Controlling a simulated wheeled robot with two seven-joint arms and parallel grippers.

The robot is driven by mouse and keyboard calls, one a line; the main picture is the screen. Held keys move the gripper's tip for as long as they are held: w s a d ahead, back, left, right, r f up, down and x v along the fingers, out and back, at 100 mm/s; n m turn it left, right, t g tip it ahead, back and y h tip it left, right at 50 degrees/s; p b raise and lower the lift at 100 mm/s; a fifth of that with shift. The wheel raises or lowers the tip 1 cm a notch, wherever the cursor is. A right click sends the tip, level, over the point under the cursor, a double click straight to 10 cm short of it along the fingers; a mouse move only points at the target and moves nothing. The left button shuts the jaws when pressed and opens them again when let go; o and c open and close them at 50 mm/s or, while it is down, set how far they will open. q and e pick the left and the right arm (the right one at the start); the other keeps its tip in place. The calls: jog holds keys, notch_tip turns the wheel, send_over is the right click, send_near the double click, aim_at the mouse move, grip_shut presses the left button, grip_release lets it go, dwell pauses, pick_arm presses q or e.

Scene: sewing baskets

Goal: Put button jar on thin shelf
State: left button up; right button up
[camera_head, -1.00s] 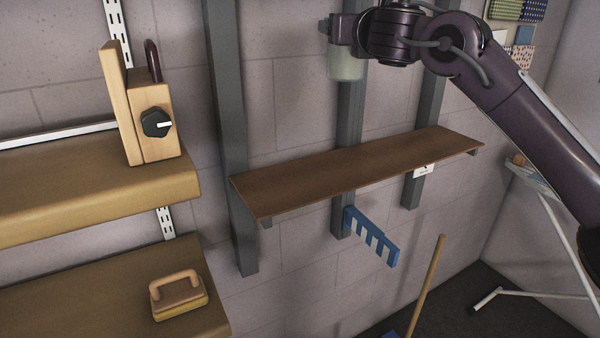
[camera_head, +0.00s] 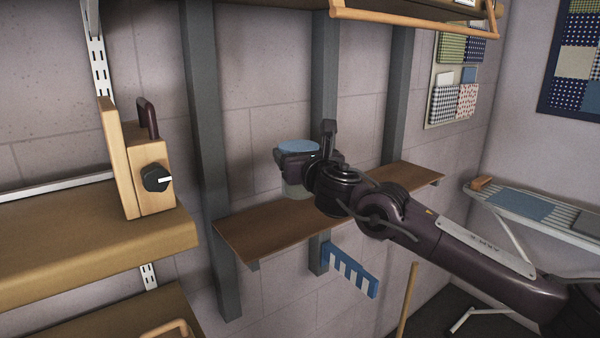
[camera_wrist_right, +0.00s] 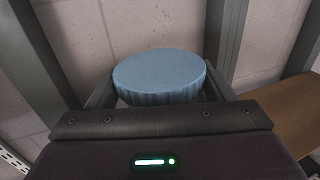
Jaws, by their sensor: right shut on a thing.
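The button jar has a blue ribbed lid (camera_head: 298,146) and a pale, see-through body (camera_head: 296,190). My right gripper (camera_head: 297,160) is shut around the jar just below the lid. The jar is upright over the thin brown shelf (camera_head: 262,223), towards its left half. The jar's base is at or just above the board; I cannot tell whether it touches. In the right wrist view the blue lid (camera_wrist_right: 160,76) sits between the fingers, and the jar body is mostly hidden. Part of the shelf (camera_wrist_right: 290,110) shows at the right. My left gripper is not in view.
Grey uprights (camera_head: 204,130) stand along the wall behind the thin shelf. A higher shelf with a wooden rail (camera_head: 410,22) hangs above. A blue rack (camera_head: 349,270) hangs below. The thin shelf's visible surface is clear.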

jog(key=shift+w+d+f, duration=0.1)
jog(key=shift+f, duration=0.2)
notch_tip(320, 180, down, 4)
jog(key=shift+r+p, duration=0.25)
jog(key=shift+p, duration=0.1)
jog(key=shift+f, duration=0.35)
jog(key=shift+f, duration=0.1)
jog(key=o, duration=1.5)
jog(key=shift+o, duration=0.2)
